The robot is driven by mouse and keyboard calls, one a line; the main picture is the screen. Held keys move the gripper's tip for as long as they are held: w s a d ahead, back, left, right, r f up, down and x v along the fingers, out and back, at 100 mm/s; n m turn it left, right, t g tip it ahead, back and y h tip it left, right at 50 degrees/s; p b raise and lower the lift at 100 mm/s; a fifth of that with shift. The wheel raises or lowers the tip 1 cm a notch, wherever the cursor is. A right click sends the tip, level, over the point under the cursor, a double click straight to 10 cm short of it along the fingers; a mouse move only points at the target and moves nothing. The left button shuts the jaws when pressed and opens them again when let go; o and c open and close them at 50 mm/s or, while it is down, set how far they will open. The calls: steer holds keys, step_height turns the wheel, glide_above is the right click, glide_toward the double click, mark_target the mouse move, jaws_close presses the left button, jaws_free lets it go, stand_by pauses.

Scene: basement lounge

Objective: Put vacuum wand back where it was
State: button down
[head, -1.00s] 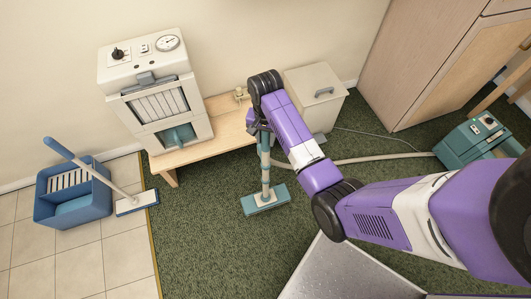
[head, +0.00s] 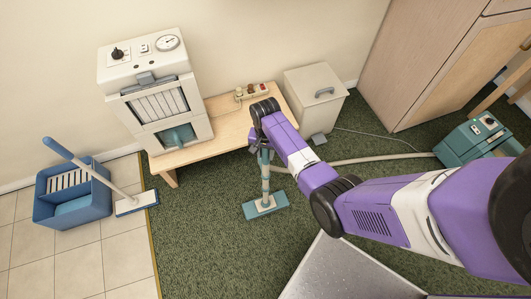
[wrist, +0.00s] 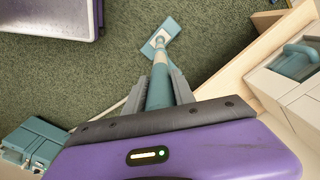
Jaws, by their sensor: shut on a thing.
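The vacuum wand (head: 265,180) is a teal tube with pale bands and a flat teal floor head (head: 265,206), over the green carpet in front of the low wooden bench. In the wrist view the wand (wrist: 159,85) runs between my gripper's two grey fingers to its floor head (wrist: 160,38). My gripper (wrist: 167,82) is shut on the wand's upper tube. In the head view my arm hides the gripper and the wand's top. A pale hose (head: 370,159) leads to the teal vacuum body (head: 470,143) at right. I cannot tell whether the floor head touches the carpet.
The bench (head: 215,143) holds a white machine (head: 155,85) and a small power strip (head: 252,92). A beige bin (head: 315,105) stands right of the bench. A blue bucket (head: 75,205) and mop (head: 130,203) are at left. Open carpet (head: 205,240) lies in front.

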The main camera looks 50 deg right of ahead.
steer(key=shift+f, duration=0.1)
steer(key=c, duration=1)
jaws_free()
steer(key=shift+c, duration=0.2)
